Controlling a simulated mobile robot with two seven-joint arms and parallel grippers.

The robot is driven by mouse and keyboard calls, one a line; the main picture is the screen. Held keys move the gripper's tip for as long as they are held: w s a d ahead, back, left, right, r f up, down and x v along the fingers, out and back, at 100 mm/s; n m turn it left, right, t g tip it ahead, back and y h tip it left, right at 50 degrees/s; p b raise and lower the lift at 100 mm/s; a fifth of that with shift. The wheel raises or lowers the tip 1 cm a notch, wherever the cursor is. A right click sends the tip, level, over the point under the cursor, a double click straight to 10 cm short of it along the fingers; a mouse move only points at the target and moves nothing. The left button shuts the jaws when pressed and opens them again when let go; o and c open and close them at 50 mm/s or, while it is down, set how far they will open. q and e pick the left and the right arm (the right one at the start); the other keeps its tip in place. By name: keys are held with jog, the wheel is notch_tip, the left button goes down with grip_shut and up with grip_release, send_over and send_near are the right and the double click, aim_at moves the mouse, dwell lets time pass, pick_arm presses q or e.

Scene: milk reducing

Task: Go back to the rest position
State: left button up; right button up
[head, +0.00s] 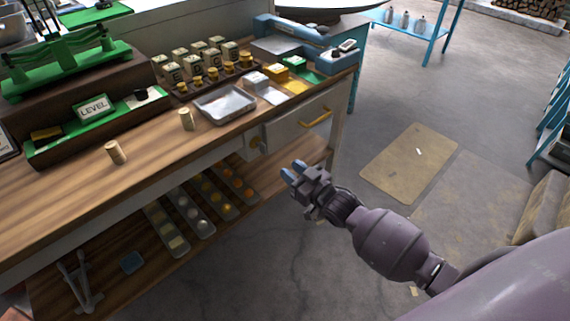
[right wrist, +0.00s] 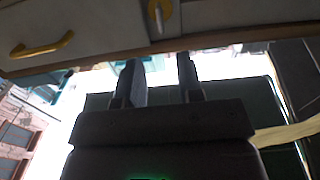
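My right gripper (head: 291,172) is out in front of the workbench, beside the drawer and below the tabletop, clear of the bench in the head view. In the right wrist view its two fingers (right wrist: 160,80) stand apart with nothing between them. My left gripper is not clearly visible; only a small patch shows at the lower left edge of the head view.
The wooden workbench (head: 60,190) carries two small wooden cylinders, a metal tray (head: 224,104), a green balance scale (head: 65,65) and small boxes. Its drawer (head: 295,125) with a yellow handle (head: 316,118) looks closed. Open floor lies right of the bench, with a mat (head: 408,165).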

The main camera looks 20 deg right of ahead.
jog(key=shift+s, duration=0.2)
dwell(0.5)
jog(key=s+d+f+m+g+h, duration=0.1)
jog(key=s+f+g+h, duration=0.2)
jog(key=s, duration=1)
jog(key=s+d+f+m+g+h, duration=0.2)
jog(key=s+f, duration=0.4)
jog(key=s, duration=0.8)
jog(key=shift+f+g+h, duration=0.4)
jog(key=shift+g+h, duration=0.1)
jog(key=shift+h, duration=0.1)
jog(key=shift+d, duration=0.1)
